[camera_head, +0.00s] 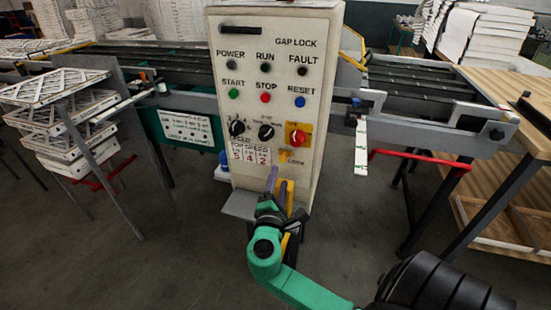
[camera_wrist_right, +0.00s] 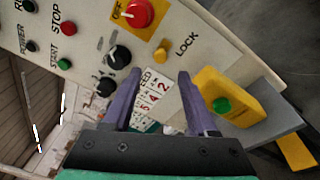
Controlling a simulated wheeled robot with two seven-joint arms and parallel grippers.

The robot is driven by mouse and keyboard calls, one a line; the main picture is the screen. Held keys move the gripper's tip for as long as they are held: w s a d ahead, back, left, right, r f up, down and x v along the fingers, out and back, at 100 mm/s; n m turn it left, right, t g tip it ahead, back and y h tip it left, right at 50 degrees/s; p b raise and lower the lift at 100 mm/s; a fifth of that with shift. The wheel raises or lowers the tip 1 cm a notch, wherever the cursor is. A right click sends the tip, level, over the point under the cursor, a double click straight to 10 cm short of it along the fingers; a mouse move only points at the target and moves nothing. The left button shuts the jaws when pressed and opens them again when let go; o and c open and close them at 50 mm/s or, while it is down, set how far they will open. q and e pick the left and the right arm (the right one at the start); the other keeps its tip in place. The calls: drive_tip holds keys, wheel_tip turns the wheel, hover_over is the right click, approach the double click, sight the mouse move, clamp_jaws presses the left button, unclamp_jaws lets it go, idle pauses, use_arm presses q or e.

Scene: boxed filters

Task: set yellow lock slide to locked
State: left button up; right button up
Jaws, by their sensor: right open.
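The yellow lock slide (camera_head: 284,156) is a small yellow knob low on the front of the pale control cabinet (camera_head: 221,92), below the red rotary switch. In the right wrist view the slide (camera_wrist_right: 161,52) sits beside the printed word LOCK, ahead of my fingertips. Its set position cannot be told. My right gripper (camera_head: 273,177) is just below the slide in the head view. In the wrist view its two purple fingers (camera_wrist_right: 157,83) are apart with nothing held between them, and the slide lies beyond them, apart from both. My left gripper is not in view.
The red rotary switch (camera_wrist_right: 137,12) on its yellow plate and two black dials (camera_wrist_right: 119,56) are close to the slide. A yellow box with a green button (camera_wrist_right: 222,105) stands beside one finger. Conveyors (camera_head: 420,89) flank the cabinet.

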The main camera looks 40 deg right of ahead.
sight(282, 160)
drive_tip(key=p+x, duration=0.1)
drive_tip(key=x, duration=0.8)
drive_tip(key=shift+w+d+f, duration=0.15)
drive_tip(key=shift+w+d, duration=0.1)
clamp_jaws()
idle(0.8)
